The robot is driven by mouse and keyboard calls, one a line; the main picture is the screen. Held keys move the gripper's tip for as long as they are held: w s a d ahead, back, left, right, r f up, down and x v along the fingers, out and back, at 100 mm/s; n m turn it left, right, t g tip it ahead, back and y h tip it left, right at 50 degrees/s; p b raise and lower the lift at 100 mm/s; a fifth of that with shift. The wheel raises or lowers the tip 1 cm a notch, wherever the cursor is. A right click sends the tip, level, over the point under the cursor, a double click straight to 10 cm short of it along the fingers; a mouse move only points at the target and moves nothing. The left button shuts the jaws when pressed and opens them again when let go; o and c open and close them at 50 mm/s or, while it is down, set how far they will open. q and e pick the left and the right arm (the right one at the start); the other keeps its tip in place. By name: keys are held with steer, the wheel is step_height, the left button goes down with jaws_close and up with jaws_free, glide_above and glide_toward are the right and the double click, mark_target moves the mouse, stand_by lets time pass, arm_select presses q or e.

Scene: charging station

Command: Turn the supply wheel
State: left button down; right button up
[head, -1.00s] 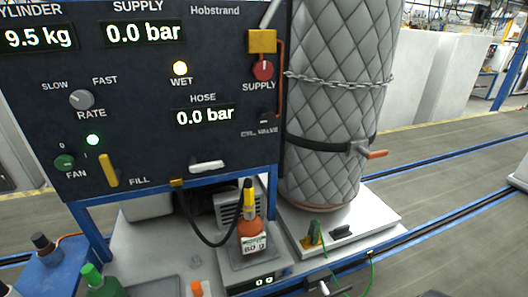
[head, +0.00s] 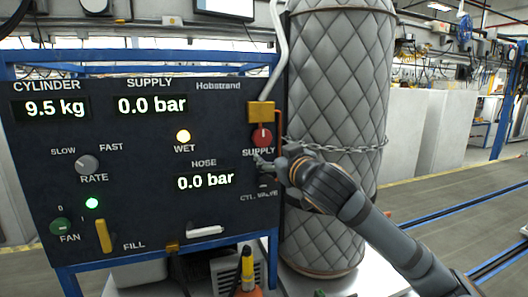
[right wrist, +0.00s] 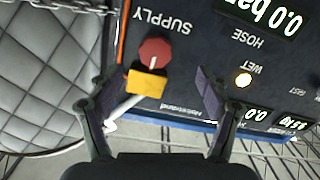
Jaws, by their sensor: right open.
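The supply wheel is a small red knob (head: 262,137) with a light pointer mark, at the right edge of the dark panel (head: 130,215), just below a yellow block (head: 261,112). My right gripper (head: 268,160) is in front of the panel, just below the red knob and over part of the SUPPLY label area. In the right wrist view the red knob (right wrist: 155,52) shows upside down, ahead of and between the two open fingers (right wrist: 155,92). The fingers look apart from the knob and hold nothing. My left gripper is not in view.
A quilted grey cylinder (head: 335,80) with a chain (head: 340,147) stands right of the panel, close behind my right arm. Supply and hose displays read 0.0 bar.

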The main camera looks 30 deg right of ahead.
mark_target(263, 138)
steer(key=p+x, duration=0.2)
steer(key=x, duration=0.1)
steer(key=r+p+x, duration=0.1)
steer(key=p+x, duration=0.2)
steer(key=r+p+x, duration=0.1)
steer(key=p+x, duration=0.1)
steer(key=x, duration=0.1)
steer(key=shift+d+p, duration=0.25)
steer(key=shift+p, duration=0.05)
steer(key=shift+w+d+f, duration=0.1)
steer(key=shift+w, duration=0.45)
steer(key=shift+c, duration=0.5)
steer(key=c, duration=1.1)
steer(key=shift+o, duration=0.2)
